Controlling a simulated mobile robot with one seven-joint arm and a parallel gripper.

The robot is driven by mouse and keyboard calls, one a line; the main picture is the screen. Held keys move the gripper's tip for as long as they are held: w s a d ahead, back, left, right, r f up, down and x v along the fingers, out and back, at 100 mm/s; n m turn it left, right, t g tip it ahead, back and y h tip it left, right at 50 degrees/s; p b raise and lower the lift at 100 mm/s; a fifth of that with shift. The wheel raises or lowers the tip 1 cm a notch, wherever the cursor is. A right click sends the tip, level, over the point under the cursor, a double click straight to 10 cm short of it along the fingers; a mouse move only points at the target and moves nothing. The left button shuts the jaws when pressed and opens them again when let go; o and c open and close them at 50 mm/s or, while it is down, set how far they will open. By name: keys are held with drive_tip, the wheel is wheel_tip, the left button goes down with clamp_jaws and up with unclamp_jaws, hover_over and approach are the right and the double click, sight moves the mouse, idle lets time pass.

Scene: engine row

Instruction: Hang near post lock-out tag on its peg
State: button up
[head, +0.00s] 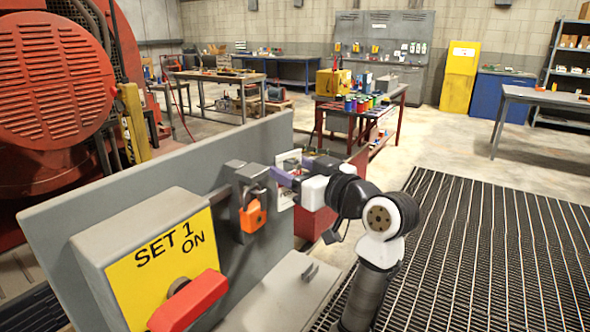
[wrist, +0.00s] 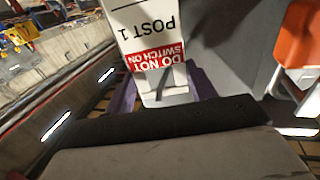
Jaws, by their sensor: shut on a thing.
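The white lock-out tag (wrist: 150,28) reads "POST 1" with a red "DO NOT SWITCH ON" band, upside down in the wrist view. My gripper (wrist: 164,92) is shut on the tag's end, its purple fingers on either side. In the head view my gripper (head: 291,174) holds the tag (head: 284,192) near the right end of the grey post panel (head: 120,170), right of an orange padlock (head: 252,216). The padlock also shows at the right of the wrist view (wrist: 298,38). I cannot make out the peg; the tag and gripper may hide it.
Left of the padlock is a yellow-faced switch box (head: 165,260) marked "SET 1 ON" with a protruding red handle (head: 188,302). A grey box or lid (head: 283,292) lies below the padlock. Dark grating (head: 480,240) covers the floor at right. A table with coloured cans (head: 360,103) stands behind.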

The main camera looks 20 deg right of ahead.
drive_tip(key=o, duration=1)
drive_tip(key=shift+o, duration=0.2)
drive_tip(key=b+v, duration=0.3)
drive_tip(key=v, duration=1.1)
